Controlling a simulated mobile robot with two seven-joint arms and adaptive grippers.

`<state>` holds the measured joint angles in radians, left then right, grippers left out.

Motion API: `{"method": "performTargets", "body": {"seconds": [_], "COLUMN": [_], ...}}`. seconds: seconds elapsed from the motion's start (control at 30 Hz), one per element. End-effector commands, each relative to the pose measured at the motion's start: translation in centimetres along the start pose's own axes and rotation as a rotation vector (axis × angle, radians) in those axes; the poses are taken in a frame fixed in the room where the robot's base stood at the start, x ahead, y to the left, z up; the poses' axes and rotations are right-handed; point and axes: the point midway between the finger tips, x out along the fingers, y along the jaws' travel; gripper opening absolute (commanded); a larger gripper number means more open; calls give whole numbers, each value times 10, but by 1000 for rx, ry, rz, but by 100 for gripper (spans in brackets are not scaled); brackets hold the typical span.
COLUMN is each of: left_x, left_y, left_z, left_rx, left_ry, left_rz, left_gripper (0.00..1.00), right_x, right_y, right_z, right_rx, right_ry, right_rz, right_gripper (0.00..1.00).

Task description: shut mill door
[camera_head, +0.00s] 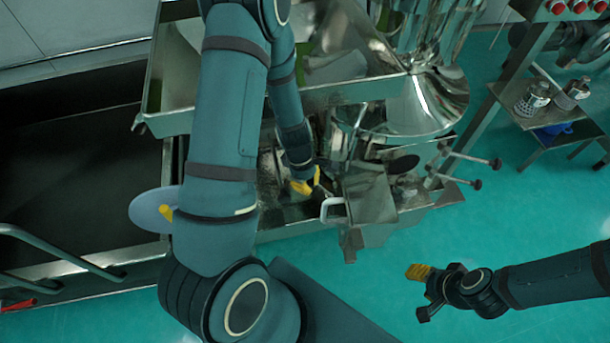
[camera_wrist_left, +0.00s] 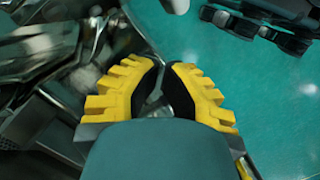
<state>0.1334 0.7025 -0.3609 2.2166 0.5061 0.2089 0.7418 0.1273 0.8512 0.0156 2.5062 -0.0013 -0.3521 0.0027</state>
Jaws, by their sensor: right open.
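The mill (camera_head: 425,105) is a shiny steel machine with a cone-shaped body, at the upper centre of the head view. A grey metal panel (camera_head: 368,200) with a pale bent handle (camera_head: 331,207) on its left side stands out at the mill's front; it looks like the door. I cannot tell how far it stands from its frame. My left gripper (camera_head: 308,182) is just left of the panel, above the handle. My right gripper (camera_head: 421,293) is open and empty over the floor, apart from the mill.
A steel tray (camera_head: 160,122) stands at the upper left, partly behind my left arm. Rods with dark knobs (camera_head: 495,164) stick out right of the panel. A small shelf (camera_head: 560,140) with metal jars stands at the right. The green floor (camera_head: 500,215) is clear in front.

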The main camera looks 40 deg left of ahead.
Motion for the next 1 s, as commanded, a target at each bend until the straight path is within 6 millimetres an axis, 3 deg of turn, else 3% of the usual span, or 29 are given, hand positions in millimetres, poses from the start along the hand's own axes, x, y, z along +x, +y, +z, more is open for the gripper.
{"method": "performTargets", "body": {"seconds": [0.23, 0.77, 1.0], "left_x": [17, 20, 23], "left_y": [0, 0, 1], "left_z": [27, 34, 47], "left_rx": [4, 0, -23], "left_ry": [-1, -1, -1], "left_rz": [0, 1, 5], "left_gripper": [0, 0, 0], "right_x": [7, 7, 6], "right_y": [2, 3, 2], "right_z": [-1, -1, -1], "right_rx": [0, 0, 0], "right_ry": [4, 5, 4], "right_rz": [0, 0, 0], "right_gripper": [47, 47, 47]}}
